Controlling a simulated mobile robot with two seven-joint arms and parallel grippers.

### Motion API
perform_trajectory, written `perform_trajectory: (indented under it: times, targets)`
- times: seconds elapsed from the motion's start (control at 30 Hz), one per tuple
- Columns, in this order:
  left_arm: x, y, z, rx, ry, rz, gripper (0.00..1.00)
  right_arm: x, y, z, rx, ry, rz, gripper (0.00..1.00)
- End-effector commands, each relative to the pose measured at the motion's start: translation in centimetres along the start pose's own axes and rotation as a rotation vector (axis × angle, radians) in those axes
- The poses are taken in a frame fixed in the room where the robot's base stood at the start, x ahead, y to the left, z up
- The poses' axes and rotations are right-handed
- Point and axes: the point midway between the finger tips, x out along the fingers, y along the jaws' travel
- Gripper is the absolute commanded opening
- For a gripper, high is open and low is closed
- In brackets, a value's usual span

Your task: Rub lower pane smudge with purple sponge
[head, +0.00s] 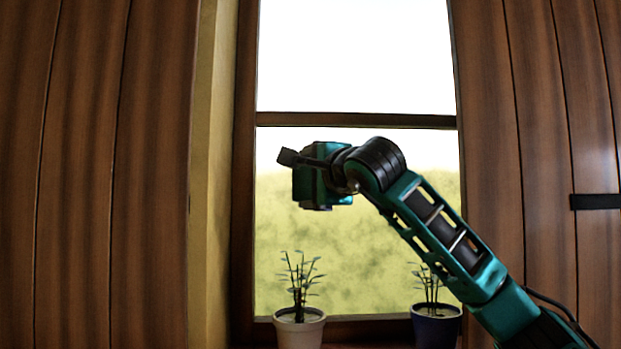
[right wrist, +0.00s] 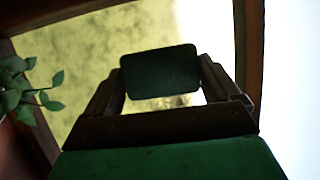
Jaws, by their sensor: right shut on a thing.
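The lower pane (head: 390,230) of the window fills the middle of the head view, and it also shows in the right wrist view (right wrist: 90,60). My right gripper (head: 318,182) is in front of its upper left part, seen from behind, with its fingers hidden there. In the right wrist view, my right gripper (right wrist: 165,85) is shut on a flat block, the sponge (right wrist: 160,70), which looks dark green rather than purple. I cannot tell whether it touches the glass. The pane looks mottled, and I cannot separate the smudge from the view behind. My left gripper is not in view.
A white pot with a plant (head: 299,325) stands at the pane's lower left, and a dark blue pot with a plant (head: 436,325) at its lower right, partly behind my arm. A crossbar (head: 355,120) separates the upper pane (head: 355,55). Wooden panels flank the window.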

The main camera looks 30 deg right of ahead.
Motion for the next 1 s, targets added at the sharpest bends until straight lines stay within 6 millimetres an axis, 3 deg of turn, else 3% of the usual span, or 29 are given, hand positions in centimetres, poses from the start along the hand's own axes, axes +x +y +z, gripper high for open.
perform_trajectory:
  times: [1.0]
  targets:
    - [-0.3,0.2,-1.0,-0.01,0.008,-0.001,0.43,1.3,0.0,-0.5,0.001,0.0,0.001,0.65]
